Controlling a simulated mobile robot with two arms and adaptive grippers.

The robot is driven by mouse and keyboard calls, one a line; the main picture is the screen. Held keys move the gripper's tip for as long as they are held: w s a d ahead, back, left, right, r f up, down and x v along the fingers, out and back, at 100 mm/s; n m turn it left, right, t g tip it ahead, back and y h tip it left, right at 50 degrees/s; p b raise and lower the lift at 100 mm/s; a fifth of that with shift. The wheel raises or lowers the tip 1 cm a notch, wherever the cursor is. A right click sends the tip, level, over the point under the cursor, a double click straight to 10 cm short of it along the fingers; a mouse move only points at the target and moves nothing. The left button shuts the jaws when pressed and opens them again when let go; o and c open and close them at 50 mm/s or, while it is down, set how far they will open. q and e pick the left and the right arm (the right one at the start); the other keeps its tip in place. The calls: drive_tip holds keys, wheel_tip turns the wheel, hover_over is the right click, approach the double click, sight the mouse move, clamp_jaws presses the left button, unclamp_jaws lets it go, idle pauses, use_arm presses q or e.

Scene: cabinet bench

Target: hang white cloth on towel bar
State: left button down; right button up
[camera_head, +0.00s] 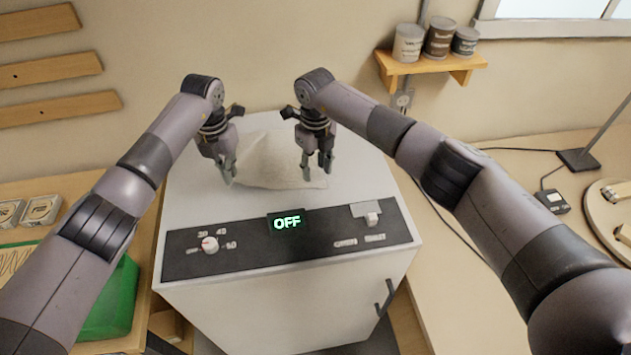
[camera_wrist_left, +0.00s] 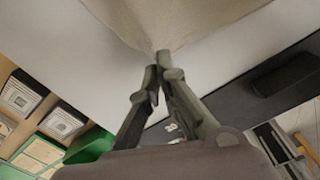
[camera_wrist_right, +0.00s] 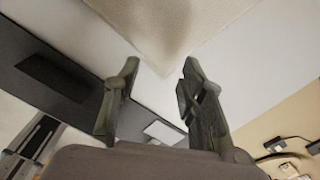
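The white cloth (camera_head: 278,160) lies partly bunched on the white cabinet's top, between my two grippers. My left gripper (camera_head: 229,176) is at the cloth's left corner. In the left wrist view its fingertips (camera_wrist_left: 163,72) are pinched together at the tip of the cloth (camera_wrist_left: 170,20). My right gripper (camera_head: 316,172) is over the cloth's right side. In the right wrist view its fingers (camera_wrist_right: 155,80) are apart, with the cloth's corner (camera_wrist_right: 165,40) just ahead of the gap. I cannot make out a towel bar for certain.
The white cabinet (camera_head: 270,310) has a control panel (camera_head: 340,222) reading OFF and a dark front handle (camera_head: 385,297). A green box (camera_head: 112,300) stands at the left. A wall shelf (camera_head: 430,65) holds three cans. The bench to the right has cables and a lamp stand (camera_head: 578,158).

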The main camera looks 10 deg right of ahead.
sight(316, 183)
drive_tip(key=shift+f, duration=1.5)
drive_tip(key=shift+f, duration=0.25)
drive_tip(key=shift+c, duration=0.3)
clamp_jaws()
drive_tip(key=shift+r, duration=2.55)
